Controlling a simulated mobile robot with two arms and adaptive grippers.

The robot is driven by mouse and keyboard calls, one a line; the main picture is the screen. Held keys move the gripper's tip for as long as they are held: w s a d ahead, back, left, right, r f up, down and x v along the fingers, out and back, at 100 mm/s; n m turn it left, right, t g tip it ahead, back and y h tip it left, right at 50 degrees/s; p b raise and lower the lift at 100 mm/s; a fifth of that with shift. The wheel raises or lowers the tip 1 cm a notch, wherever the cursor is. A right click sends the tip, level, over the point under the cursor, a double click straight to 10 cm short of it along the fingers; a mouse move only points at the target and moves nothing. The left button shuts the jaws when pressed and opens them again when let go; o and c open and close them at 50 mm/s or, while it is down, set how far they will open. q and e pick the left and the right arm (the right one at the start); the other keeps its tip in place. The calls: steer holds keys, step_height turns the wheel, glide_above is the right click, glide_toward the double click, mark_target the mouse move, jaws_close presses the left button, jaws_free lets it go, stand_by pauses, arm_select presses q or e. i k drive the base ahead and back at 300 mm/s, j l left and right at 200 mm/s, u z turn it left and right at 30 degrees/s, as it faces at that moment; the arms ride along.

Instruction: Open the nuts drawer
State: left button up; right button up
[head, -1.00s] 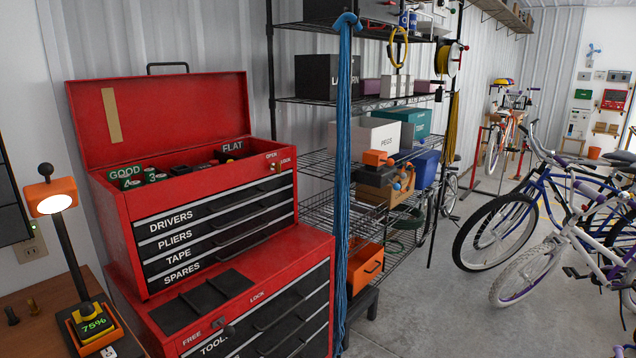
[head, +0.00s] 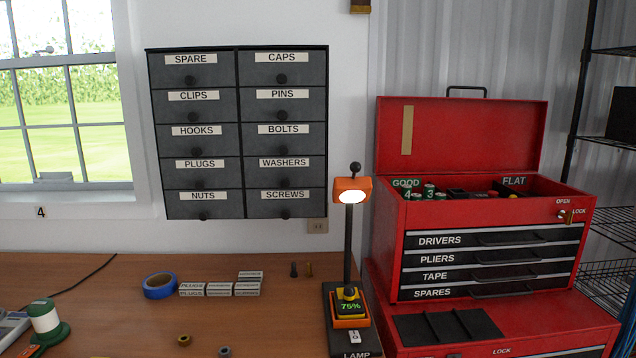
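The nuts drawer (head: 202,206) is the bottom drawer in the left column of a dark grey wall cabinet (head: 238,130). It carries a white NUTS label and a small dark round knob (head: 203,216) at its lower edge. It looks shut, flush with the other drawers. The plugs drawer (head: 200,172) is just above it and the screws drawer (head: 285,204) is to its right. Neither of my grippers shows in the head view.
Below the cabinet is a wooden workbench (head: 110,310) holding blue tape (head: 159,285), small labelled boxes (head: 219,289), a green-based spool (head: 46,322) and a lit orange lamp (head: 351,190). A red tool chest (head: 470,225) stands to the right. A window (head: 65,110) is at the left.

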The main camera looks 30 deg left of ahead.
mark_target(204, 205)
steer(key=j+u, duration=0.1)
steer(key=u, duration=0.75)
